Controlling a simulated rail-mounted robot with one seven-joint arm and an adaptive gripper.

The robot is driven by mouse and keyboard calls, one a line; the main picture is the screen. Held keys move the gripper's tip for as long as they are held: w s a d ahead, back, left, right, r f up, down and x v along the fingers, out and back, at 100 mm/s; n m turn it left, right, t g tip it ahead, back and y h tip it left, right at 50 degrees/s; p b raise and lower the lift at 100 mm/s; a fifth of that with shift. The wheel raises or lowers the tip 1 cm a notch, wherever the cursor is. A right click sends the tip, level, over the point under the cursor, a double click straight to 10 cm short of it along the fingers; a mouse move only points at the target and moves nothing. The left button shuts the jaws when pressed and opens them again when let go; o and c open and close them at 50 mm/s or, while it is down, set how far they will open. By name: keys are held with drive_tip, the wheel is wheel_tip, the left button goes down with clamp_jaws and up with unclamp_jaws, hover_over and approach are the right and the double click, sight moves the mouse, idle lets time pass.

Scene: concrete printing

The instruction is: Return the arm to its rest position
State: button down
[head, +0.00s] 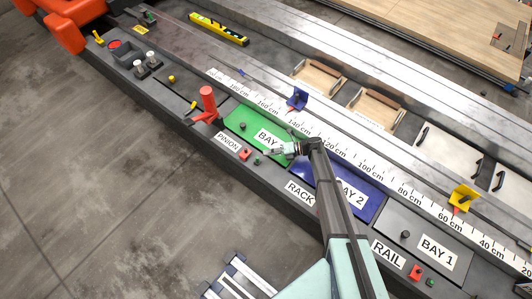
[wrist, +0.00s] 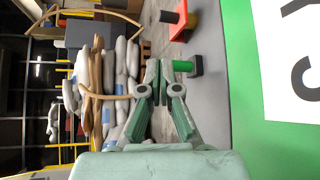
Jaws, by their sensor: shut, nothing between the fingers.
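My gripper (head: 284,149) is at the end of my arm, over the edge of the green bay panel (head: 238,116) in the head view. The pale green fingers are together and hold nothing; they also show in the wrist view (wrist: 158,72). In the wrist view the green panel (wrist: 244,80) with part of a white label stands to the right of the fingers. A green button (wrist: 183,66) appears just right of the fingertips. I cannot tell whether the fingers touch anything.
The blue BAY 2 panel (head: 372,207) lies partly behind my arm. A red upright handle (head: 207,98) stands left of my gripper. A blue marker (head: 297,98) and a yellow marker (head: 462,198) stand along the scale. The concrete floor (head: 110,200) in front is mostly clear.

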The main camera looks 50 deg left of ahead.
drive_tip(key=w+d+r+n+t+h, duration=0.1)
drive_tip(key=w+d+r+n+t, duration=0.3)
drive_tip(key=d, duration=0.7)
drive_tip(key=w+d+r+n+t+h, duration=0.1)
drive_tip(key=w+d+r+n, duration=0.15)
drive_tip(key=w+d, duration=0.65)
drive_tip(key=w+d+r+n+t+h, duration=0.1)
drive_tip(key=w+d+r+n+t, duration=0.25)
drive_tip(key=d, duration=0.95)
drive_tip(key=s+d+r+n+t+h, duration=0.15)
drive_tip(key=d+r+n, duration=0.25)
drive_tip(key=d, duration=0.9)
drive_tip(key=d+r+n+t+h, duration=0.2)
drive_tip(key=d+r+n+h, duration=0.15)
drive_tip(key=d, duration=0.95)
drive_tip(key=s+d+r+n+t+h, duration=0.1)
drive_tip(key=d+r+n, duration=0.25)
drive_tip(key=d, duration=0.95)
drive_tip(key=s+f+g, duration=0.3)
drive_tip(key=s+f, duration=0.6)
drive_tip(key=s, duration=0.5)
drive_tip(key=s+f+g, duration=0.3)
drive_tip(key=s+f, duration=0.6)
drive_tip(key=s, duration=0.5)
drive_tip(key=shift+a+f+n+g, duration=0.15)
drive_tip(key=shift+f+n+g, duration=0.2)
drive_tip(key=shift+n+g, duration=0.05)
